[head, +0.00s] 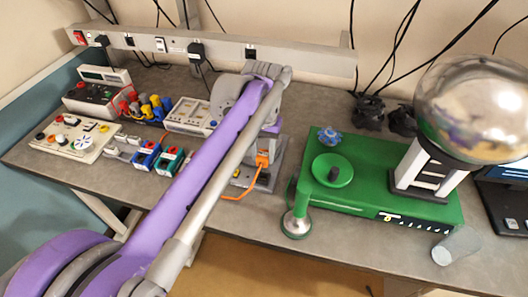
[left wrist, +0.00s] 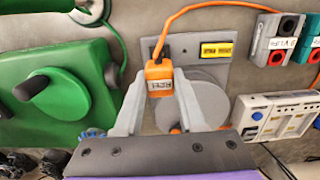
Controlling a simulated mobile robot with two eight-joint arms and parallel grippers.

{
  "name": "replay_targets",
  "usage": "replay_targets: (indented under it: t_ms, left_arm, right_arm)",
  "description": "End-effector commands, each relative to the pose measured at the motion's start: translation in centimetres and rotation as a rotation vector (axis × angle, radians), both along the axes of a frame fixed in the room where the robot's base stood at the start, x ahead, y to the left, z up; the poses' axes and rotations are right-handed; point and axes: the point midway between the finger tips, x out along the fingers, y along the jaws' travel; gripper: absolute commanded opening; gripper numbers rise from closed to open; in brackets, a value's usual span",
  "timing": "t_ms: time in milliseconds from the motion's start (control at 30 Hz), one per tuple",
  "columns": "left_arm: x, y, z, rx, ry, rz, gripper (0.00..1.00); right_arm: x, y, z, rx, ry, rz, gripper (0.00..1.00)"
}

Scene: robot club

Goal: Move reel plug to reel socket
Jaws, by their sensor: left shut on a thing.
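The orange reel plug (left wrist: 159,72) sits between the two fingers of my left gripper (left wrist: 157,84) in the left wrist view, with printed lettering on its face. The gripper is shut on it. In the head view the plug (head: 262,159) shows just below my left gripper (head: 267,146), over a grey plate. An orange cable (left wrist: 205,6) runs from the plug. The grey plate (left wrist: 218,72) carries a round grey disc (left wrist: 203,103) and a yellow label (left wrist: 216,50). I cannot make out the reel socket or whether the plug touches the plate. My right gripper is not in view.
A green machine (head: 370,170) with a large metal sphere (head: 475,108) stands at right. Red and blue boxes, a white meter (head: 192,115) and a control panel (head: 72,138) stand at left. A power strip (head: 220,46) runs behind.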

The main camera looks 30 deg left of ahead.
Motion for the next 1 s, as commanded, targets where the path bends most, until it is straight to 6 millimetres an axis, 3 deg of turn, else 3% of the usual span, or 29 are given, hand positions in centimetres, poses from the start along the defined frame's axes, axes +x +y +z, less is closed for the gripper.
replay_targets:
  t_ms: [267,1000]
  left_arm:
    - [-0.1,0.0,-0.6,0.0,0.001,0.0,0.0]
    - [0.0,0.0,-5.3,0.0,0.001,0.0,0.0]
  right_arm:
    - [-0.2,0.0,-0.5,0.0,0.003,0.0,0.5]
    - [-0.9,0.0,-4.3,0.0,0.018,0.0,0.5]
